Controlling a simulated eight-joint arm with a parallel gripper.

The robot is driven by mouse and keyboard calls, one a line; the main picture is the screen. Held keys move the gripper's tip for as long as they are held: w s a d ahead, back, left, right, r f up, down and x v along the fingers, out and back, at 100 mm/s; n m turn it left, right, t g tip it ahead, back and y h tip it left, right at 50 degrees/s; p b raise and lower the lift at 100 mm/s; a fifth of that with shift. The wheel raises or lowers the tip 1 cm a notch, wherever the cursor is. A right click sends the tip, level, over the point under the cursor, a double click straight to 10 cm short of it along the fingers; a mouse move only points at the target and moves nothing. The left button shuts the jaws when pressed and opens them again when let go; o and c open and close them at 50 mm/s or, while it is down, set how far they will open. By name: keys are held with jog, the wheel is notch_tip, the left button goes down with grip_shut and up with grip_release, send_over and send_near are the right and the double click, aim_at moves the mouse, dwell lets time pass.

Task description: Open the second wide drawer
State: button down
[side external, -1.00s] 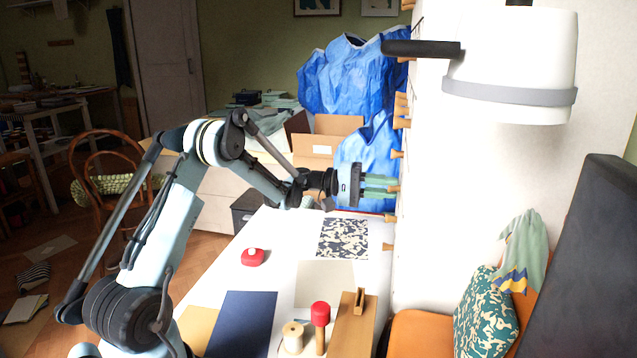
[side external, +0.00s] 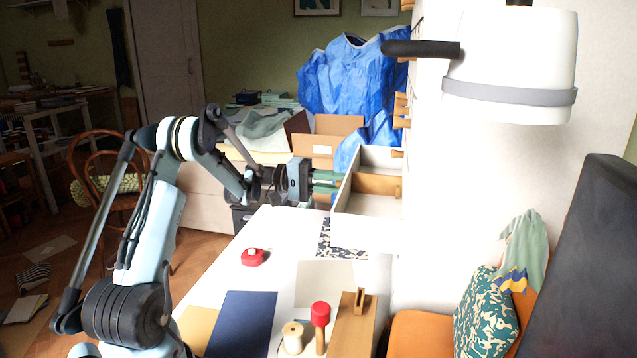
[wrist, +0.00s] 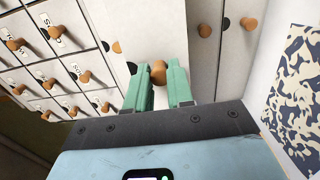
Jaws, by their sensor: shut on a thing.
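The wide drawer (side external: 368,203) is pulled well out of the white cabinet in the side external view, over the white table. Its inside shows a wooden divider (side external: 377,185), and I see nothing else in it. My gripper (side external: 335,182) is at the drawer's front on the left. In the wrist view, the green fingers of my gripper (wrist: 160,92) are on either side of a round wooden knob (wrist: 158,72) on the white drawer front (wrist: 140,25). My gripper is shut on this knob.
Small labelled drawers with wooden knobs (wrist: 50,50) fill the wrist view's left. Below the open drawer, the white table (side external: 225,275) holds a patterned sheet (side external: 338,245), a red object (side external: 253,257) and a red-topped mallet (side external: 320,318). A blue plastic sheet (side external: 345,85) hangs behind.

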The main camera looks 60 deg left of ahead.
jog(key=v, duration=0.6)
jog(key=shift+s, duration=0.1)
jog(key=c, duration=1)
grip_release()
jog(key=shift+a, duration=0.1)
jog(key=v, duration=0.5)
notch_tip(320, 180, up, 7)
jog(key=shift+r, duration=0.1)
